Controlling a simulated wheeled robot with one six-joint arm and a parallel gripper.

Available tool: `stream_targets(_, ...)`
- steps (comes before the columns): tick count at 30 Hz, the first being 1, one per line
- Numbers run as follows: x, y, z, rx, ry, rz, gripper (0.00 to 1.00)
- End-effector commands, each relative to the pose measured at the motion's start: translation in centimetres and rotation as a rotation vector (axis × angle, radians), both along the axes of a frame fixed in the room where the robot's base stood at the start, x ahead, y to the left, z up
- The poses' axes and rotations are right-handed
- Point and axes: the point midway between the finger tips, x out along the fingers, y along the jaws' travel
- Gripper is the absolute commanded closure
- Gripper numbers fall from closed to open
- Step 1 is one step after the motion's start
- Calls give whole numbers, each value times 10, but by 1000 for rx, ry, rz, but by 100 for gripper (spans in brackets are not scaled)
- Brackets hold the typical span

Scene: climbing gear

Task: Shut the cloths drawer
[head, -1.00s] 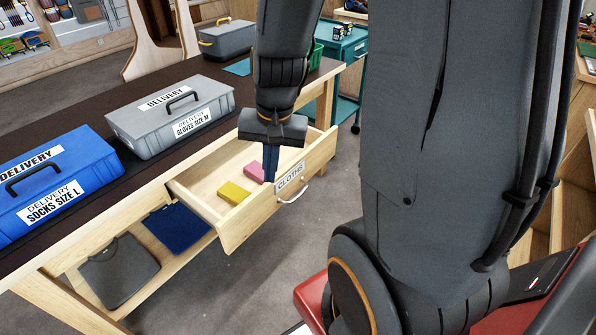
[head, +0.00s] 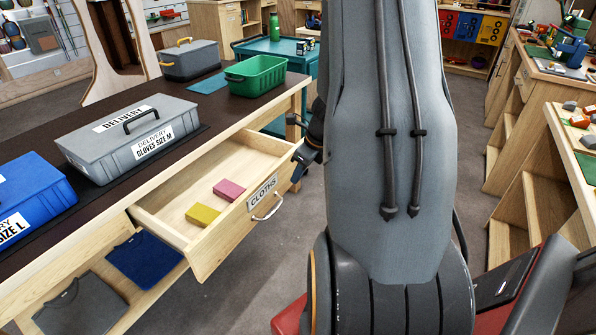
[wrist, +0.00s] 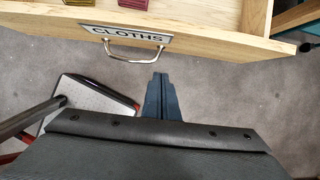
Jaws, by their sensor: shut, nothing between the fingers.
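The cloths drawer (head: 230,229) stands pulled out from the workbench, with a CLOTHS label and a metal handle (head: 268,207) on its front. A yellow cloth (head: 202,214) and a pink cloth (head: 229,190) lie inside it. In the wrist view the drawer front (wrist: 215,40) and its handle (wrist: 130,48) lie at the top. My gripper (wrist: 160,80) is shut and empty, outside the drawer in front of its face, just right of the handle in that view. In the head view my arm hides most of the gripper; only part of it (head: 300,158) shows beside the drawer's right end.
A grey gloves case (head: 100,155), a blue socks case (head: 35,190) and a green bin (head: 256,76) stand on the bench top. Folded shirts (head: 145,258) lie on the shelf below. Grey floor (head: 235,285) in front of the drawer is clear.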

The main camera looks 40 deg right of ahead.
Motion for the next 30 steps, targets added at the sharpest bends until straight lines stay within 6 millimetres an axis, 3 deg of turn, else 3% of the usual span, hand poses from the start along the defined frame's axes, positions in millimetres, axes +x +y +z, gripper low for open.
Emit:
stream_targets(8,19,8,-54,0,2,4,100)
stream_targets(12,39,16,-49,-2,-1,9,100)
stream_targets(18,54,21,-50,0,0,6,100)
stream_targets(30,57,19,-51,-2,-1,5,100)
